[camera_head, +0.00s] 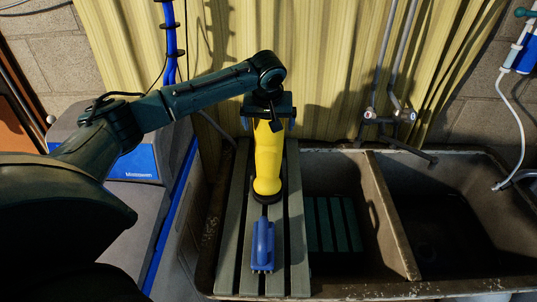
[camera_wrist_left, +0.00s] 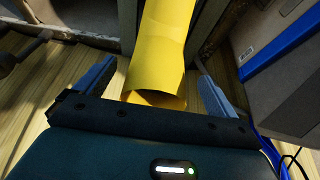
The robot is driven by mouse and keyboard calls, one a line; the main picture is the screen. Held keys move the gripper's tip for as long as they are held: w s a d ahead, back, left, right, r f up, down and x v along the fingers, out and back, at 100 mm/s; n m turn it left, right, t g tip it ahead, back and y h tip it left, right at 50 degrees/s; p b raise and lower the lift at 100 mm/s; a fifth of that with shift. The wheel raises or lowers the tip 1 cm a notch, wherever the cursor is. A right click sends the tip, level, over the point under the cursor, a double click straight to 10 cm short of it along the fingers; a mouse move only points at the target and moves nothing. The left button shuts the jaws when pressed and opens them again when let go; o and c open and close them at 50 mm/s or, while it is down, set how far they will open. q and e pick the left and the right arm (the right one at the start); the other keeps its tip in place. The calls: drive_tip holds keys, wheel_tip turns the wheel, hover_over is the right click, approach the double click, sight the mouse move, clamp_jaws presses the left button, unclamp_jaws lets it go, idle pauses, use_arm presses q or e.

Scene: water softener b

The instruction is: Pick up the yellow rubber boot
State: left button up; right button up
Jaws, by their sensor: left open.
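The yellow rubber boot (camera_head: 268,160) stands upright on a grey-green slatted board, its dark sole on the slats and its shaft pointing up. My left gripper (camera_head: 268,122) is above the boot's top and partly hides it in the head view. In the left wrist view, the boot (camera_wrist_left: 163,45) lies between the two blue fingers of my left gripper (camera_wrist_left: 152,88). The fingers are open, one on each side of the shaft, with visible gaps beside it. My right gripper is not in view.
A blue brush-like object (camera_head: 263,246) lies on the slatted board (camera_head: 299,255) in front of the boot. A double stone sink (camera_head: 388,215) lies to the right, with taps (camera_head: 390,117) behind it. A grey and blue machine (camera_head: 137,165) stands left. A yellow curtain (camera_head: 325,60) hangs behind.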

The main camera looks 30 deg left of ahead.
use_arm(q)
drive_tip(key=shift+x, duration=1.15)
drive_tip(key=shift+r, duration=0.1)
drive_tip(key=c, duration=1.5)
